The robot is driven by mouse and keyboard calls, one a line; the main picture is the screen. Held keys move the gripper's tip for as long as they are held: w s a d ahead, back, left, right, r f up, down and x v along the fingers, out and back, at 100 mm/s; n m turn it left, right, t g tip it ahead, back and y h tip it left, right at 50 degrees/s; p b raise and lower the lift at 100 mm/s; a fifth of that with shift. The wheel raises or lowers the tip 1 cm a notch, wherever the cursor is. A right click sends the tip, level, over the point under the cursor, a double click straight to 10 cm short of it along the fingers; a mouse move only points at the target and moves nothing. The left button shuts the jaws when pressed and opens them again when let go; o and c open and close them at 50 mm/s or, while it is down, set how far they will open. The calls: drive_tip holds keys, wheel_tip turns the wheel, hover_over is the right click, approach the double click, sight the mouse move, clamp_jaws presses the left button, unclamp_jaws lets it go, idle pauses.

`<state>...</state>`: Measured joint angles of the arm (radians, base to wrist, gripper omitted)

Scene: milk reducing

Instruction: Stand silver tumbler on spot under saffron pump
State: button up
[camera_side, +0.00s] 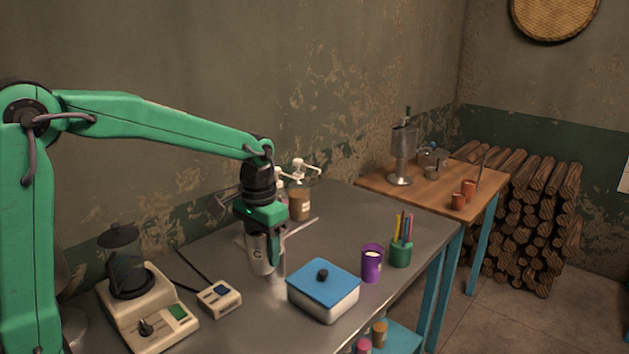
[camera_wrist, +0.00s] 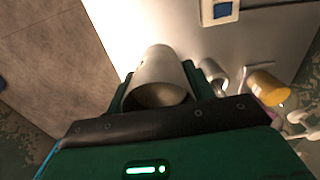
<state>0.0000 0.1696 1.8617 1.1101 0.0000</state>
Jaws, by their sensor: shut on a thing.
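The silver tumbler (camera_side: 257,252) is between the fingers of my gripper (camera_side: 273,248), which is shut on it above the grey metal table. A yellow-orange bottle (camera_wrist: 267,88) shows at right in the wrist view. The spot under the pump cannot be made out.
A blue-lidded box (camera_side: 323,295), purple cup (camera_side: 372,266) and green pen holder (camera_side: 401,253) stand to the right. A scale-like appliance (camera_side: 148,312) and small meter (camera_side: 220,298) are at left. Another metal piece (camera_wrist: 211,73) lies beside the tumbler in the wrist view.

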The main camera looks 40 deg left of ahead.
drive_tip(key=shift+r, duration=0.15)
wheel_tip(320, 180, up, 5)
drive_tip(key=w+a+n, duration=0.5)
drive_tip(key=a+n, duration=0.1)
drive_tip(key=a, duration=0.5)
drive_tip(key=w+a+n, duration=0.4)
drive_tip(key=a+n, duration=0.1)
drive_tip(key=a, duration=0.5)
wheel_tip(320, 180, down, 21)
drive_tip(key=shift+a+r, duration=0.1)
drive_tip(key=shift+a, duration=0.05)
drive_tip(key=shift+w, duration=0.4)
drive_tip(key=shift+w, duration=0.1)
drive_tip(key=shift+w, duration=1.55)
drive_tip(key=shift+f, duration=0.6)
